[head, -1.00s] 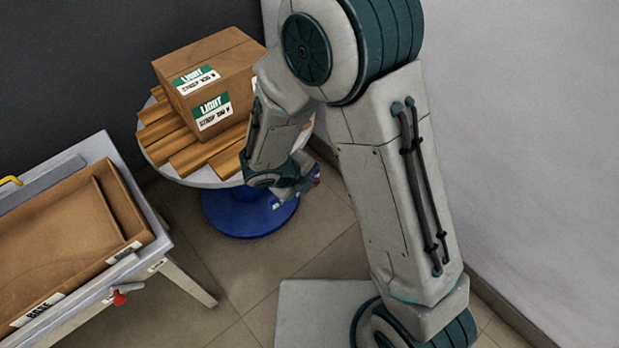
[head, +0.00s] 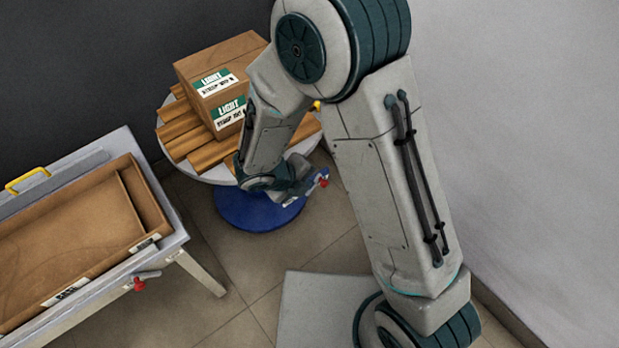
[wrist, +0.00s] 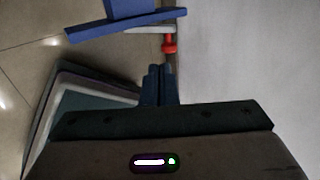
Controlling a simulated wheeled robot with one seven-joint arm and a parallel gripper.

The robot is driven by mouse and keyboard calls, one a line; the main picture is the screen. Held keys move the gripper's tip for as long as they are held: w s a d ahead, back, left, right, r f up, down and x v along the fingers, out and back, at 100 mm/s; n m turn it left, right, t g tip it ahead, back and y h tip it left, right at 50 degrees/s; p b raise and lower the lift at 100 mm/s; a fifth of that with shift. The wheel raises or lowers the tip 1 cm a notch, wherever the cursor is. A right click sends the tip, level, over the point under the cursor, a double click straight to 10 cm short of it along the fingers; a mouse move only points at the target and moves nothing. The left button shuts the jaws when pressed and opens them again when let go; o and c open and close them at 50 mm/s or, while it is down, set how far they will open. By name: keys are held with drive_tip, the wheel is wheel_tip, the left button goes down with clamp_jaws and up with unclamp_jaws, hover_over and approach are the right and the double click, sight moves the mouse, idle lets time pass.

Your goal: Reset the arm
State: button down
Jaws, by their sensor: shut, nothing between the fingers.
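My arm is folded in the right half of the head view, with its forearm hanging down in front of the round table. My gripper shows in the wrist view (wrist: 160,84), where its two dark fingers are together with nothing between them. In the head view the gripper end is small and partly hidden by the wrist. The fingers point toward a grey lever with a red knob (wrist: 169,47), which appears beyond their tips. I cannot tell the exact gap between them.
A round table (head: 222,173) on a blue base (head: 255,212) carries wooden slats (head: 205,150) and a cardboard box (head: 215,75) labelled LIGHT. At left, a grey-framed bench (head: 180,235) holds a shallow brown tray (head: 75,235). A wall (head: 530,150) stands close on the right. Tiled floor lies between.

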drive_tip(key=p+v, duration=0.3)
drive_tip(key=v, duration=0.6)
drive_tip(key=shift+s+a+r, duration=0.15)
drive_tip(key=shift+s+a, duration=0.1)
drive_tip(key=d+r+m+g+p, duration=0.1)
drive_tip(key=d+r+m+p, duration=0.4)
drive_tip(key=d+r+m, duration=0.45)
drive_tip(key=d+r+m+g+p, duration=0.2)
drive_tip(key=d+r+m+p, duration=0.4)
drive_tip(key=r+m, duration=0.6)
drive_tip(key=s+d+r+m+y+p, duration=0.1)
drive_tip(key=d+r+m+p, duration=0.1)
drive_tip(key=r+m, duration=0.4)
drive_tip(key=s+d+r+m+y+p, duration=0.2)
drive_tip(key=r+m, duration=0.4)
drive_tip(key=m, duration=0.3)
drive_tip(key=s+d+r+m+t+y+p, duration=0.1)
drive_tip(key=s+d+r+m+y+p, duration=0.1)
drive_tip(key=d+r+m+p, duration=0.2)
drive_tip(key=r+m+p, duration=0.2)
drive_tip(key=m, duration=0.2)
drive_tip(key=shift+s+d, duration=0.15)
drive_tip(key=shift+d, duration=0.1)
drive_tip(key=shift+a, duration=0.1)
